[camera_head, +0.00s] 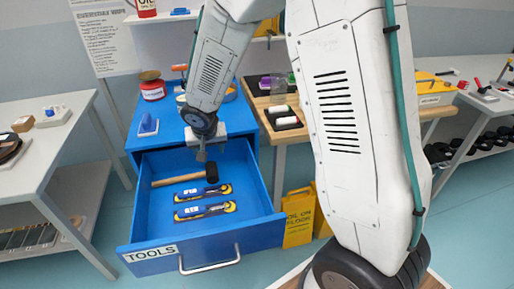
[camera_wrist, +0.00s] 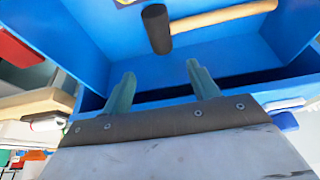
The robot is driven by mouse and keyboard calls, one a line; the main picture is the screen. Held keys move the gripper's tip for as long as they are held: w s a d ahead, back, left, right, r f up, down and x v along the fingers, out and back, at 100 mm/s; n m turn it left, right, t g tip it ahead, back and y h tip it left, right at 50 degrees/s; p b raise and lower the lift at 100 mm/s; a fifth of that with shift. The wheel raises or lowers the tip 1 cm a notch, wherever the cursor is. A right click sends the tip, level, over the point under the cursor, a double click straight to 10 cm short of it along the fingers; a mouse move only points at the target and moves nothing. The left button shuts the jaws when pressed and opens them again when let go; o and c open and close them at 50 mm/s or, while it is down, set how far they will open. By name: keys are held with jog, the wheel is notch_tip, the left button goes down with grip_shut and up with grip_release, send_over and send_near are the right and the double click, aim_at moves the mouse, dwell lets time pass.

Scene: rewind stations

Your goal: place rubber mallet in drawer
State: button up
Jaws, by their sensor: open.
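The rubber mallet, with a black head and wooden handle (camera_head: 178,180), lies inside the open blue drawer (camera_head: 150,228) labelled TOOLS. It lies across the drawer near the back, head to the right. In the wrist view the mallet (camera_wrist: 157,30) shows at the top, beyond my fingers. My gripper (camera_head: 202,155) hangs above the back of the drawer, close to the mallet head. In the wrist view my gripper (camera_wrist: 160,85) has its two fingers apart with nothing between them, and a gap shows between them and the mallet.
Two packaged items, one nearer (camera_head: 205,209) and one farther (camera_head: 203,191), lie in the drawer in front of the mallet. The blue cabinet top (camera_head: 172,130) holds a red tin (camera_head: 153,90) and a blue block (camera_head: 148,125). Yellow bags (camera_head: 298,217) stand right of the drawer.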

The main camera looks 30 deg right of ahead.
jog(key=s+d+r+g+h, duration=0.1)
jog(key=s+d+r, duration=0.2)
jog(key=s+r, duration=0.35)
jog(key=s+d+r, duration=0.3)
jog(key=s+r, duration=0.2)
jog(key=r, duration=0.2)
jog(key=s+r+n+g+y, duration=0.1)
jog(key=s+r, duration=0.2)
jog(key=s, duration=0.8)
jog(key=s+a+r+n+g+y, duration=0.1)
jog(key=s+r, duration=0.3)
jog(key=s, duration=0.7)
jog(key=shift+a+n, duration=0.3)
jog(key=shift+n, duration=0.5)
